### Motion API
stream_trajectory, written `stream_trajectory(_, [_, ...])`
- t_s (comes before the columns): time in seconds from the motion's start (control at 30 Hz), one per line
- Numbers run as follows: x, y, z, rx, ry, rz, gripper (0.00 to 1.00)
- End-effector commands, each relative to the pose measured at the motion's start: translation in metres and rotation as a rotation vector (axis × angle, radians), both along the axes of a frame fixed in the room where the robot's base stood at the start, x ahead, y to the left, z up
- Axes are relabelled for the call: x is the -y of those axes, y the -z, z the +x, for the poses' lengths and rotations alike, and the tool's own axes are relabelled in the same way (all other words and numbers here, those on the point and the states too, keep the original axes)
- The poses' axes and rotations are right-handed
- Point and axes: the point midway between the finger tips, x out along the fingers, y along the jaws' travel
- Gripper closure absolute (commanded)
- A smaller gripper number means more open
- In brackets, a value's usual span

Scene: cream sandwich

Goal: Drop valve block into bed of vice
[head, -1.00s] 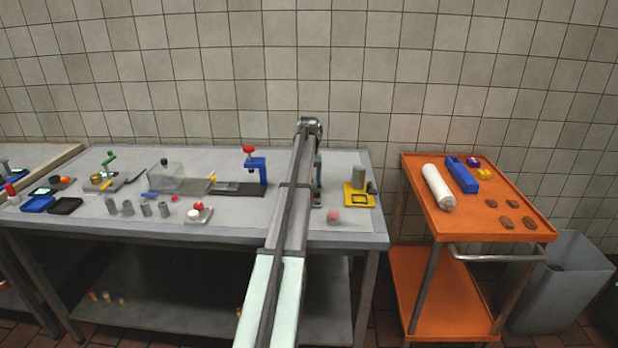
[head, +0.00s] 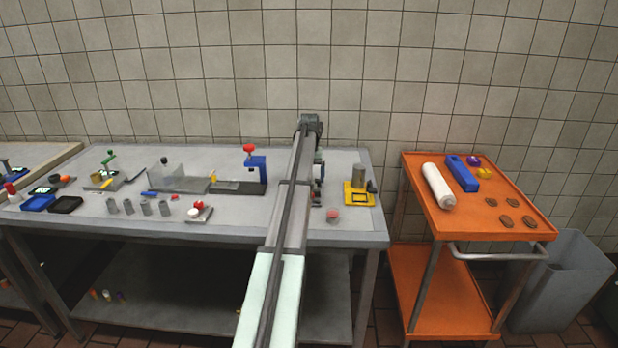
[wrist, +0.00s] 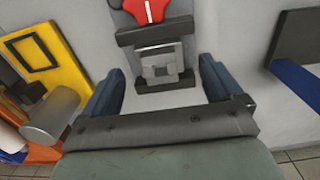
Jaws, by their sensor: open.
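In the wrist view, the grey valve block (wrist: 160,62), with a square stepped recess, appears to sit in the bed of the dark vice (wrist: 145,34). A red handle-like part (wrist: 150,10) shows at the vice's end. My gripper (wrist: 162,67) is open, with one blue finger on each side of the block. Gaps show between the fingers and the block, so nothing is gripped. I cannot tell exactly how high the fingers are above the vice. In the head view, my arm hides most of the vice and block.
A yellow fixture (head: 349,198) and a grey cylinder (head: 358,178) stand close to the right of my arm. A pink round piece (head: 332,214) lies near the front. A blue press-like stand (head: 258,168) is to the left. The orange trolley (head: 470,218) stands beyond the bench.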

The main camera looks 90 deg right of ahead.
Motion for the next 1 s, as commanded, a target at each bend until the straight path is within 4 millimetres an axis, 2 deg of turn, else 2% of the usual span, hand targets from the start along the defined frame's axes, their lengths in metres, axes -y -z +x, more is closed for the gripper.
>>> stream_trajectory(0.6, [0.001,-0.108,0.000,0.000,0.000,-0.002,0.07])
stream_trajectory(0.8, [0.001,-0.127,0.000,0.000,0.000,-0.001,0.07])
stream_trajectory(1.0, [0.000,-0.132,0.000,0.000,0.000,0.000,0.07])
